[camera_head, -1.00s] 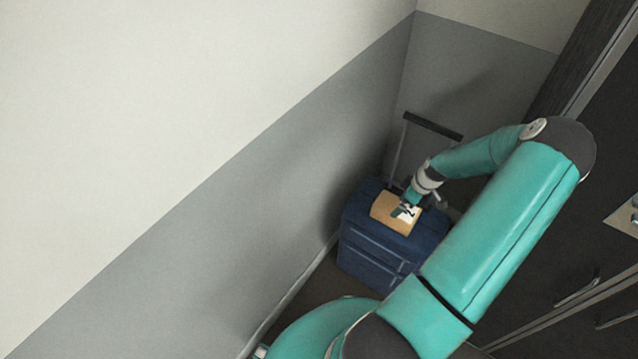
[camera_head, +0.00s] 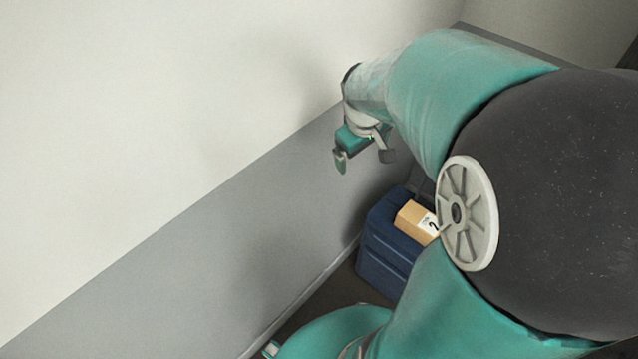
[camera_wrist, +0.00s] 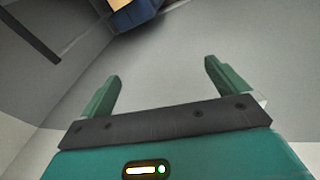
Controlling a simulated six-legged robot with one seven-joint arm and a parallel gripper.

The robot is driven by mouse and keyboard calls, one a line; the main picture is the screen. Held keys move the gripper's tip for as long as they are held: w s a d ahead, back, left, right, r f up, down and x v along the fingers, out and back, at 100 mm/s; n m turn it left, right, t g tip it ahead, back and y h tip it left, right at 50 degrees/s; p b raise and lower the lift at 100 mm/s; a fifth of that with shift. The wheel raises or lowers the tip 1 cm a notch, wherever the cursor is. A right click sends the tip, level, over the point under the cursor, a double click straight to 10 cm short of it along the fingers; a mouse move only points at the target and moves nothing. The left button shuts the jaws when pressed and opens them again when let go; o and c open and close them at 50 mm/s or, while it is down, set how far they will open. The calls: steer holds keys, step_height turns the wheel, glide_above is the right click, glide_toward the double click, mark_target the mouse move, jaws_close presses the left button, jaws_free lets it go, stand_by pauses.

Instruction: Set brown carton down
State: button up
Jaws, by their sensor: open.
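The brown carton (camera_head: 411,217) rests on top of a dark blue suitcase (camera_head: 385,243) in the head view, with a white label bearing a black mark on it. My arm hides its right part. My gripper (camera_head: 342,163) is raised well above and to the left of the carton, apart from it. In the wrist view my gripper (camera_wrist: 160,82) has its two green fingers spread wide with nothing between them. A sliver of the carton (camera_wrist: 115,3) shows at the top edge there, on the suitcase (camera_wrist: 136,14).
A grey and white wall (camera_head: 240,225) runs along the left, close to my gripper. Dark floor (camera_head: 335,292) shows in front of the suitcase. My arm covers much of the right side.

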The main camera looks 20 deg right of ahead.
steer(key=s+a+r+m+t+y, duration=0.1)
steer(key=s+a+r, duration=0.3)
steer(key=s+a, duration=0.2)
steer(key=s+a+r+m+t+y, duration=0.1)
steer(key=s+a+r, duration=0.4)
steer(key=a, duration=0.5)
steer(key=shift+s+t, duration=0.55)
steer(key=shift+t, duration=0.05)
steer(key=shift+r, duration=0.1)
